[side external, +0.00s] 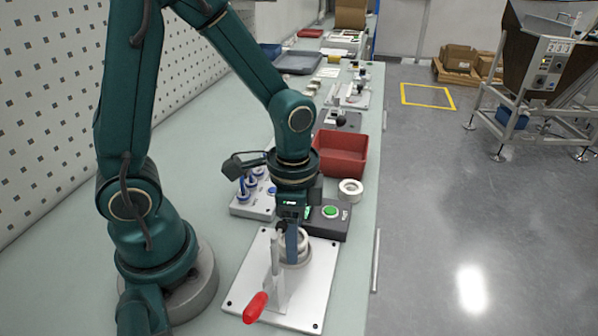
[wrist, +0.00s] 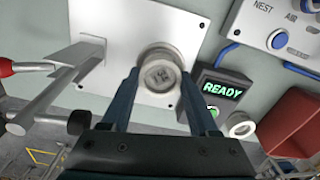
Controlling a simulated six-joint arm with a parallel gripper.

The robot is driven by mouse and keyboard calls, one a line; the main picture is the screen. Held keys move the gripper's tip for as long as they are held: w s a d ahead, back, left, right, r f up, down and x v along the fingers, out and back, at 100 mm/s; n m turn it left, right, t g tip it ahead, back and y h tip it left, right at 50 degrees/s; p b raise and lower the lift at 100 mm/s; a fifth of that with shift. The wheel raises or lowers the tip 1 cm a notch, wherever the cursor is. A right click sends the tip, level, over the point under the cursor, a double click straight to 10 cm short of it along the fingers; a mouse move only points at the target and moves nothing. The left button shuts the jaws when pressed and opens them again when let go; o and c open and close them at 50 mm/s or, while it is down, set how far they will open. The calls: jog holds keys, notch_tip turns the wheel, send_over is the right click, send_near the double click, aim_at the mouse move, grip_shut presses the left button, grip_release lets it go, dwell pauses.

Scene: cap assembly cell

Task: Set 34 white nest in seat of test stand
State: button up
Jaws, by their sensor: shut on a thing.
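The white nest (wrist: 160,74) is a round pale piece between my fingers in the wrist view, with a blurred marking on its top. My gripper (wrist: 160,88) is shut on it, one blue finger on each side. In the side view my gripper (side external: 291,242) points down at the test stand (side external: 308,312), a pale metal plate with a round seat (side external: 297,263). The nest is over or in the seat; the fingers hide much of it, and I cannot tell how deep it sits. The stand's toggle clamp has a red handle (side external: 255,307) and stands beside the seat.
A dark box with a READY display (wrist: 222,90) and green button stands behind the plate. Near it are a white ring (side external: 350,190), a red bin (side external: 340,152) and a grey panel (wrist: 245,20) marked NEST and AIR. The clamp arm (wrist: 45,105) lies close to my gripper.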

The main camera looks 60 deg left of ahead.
jog(key=shift+f, duration=0.3)
dwell(0.8)
jog(key=o, duration=1.4)
jog(key=shift+o, duration=0.2)
jog(key=shift+r, duration=0.1)
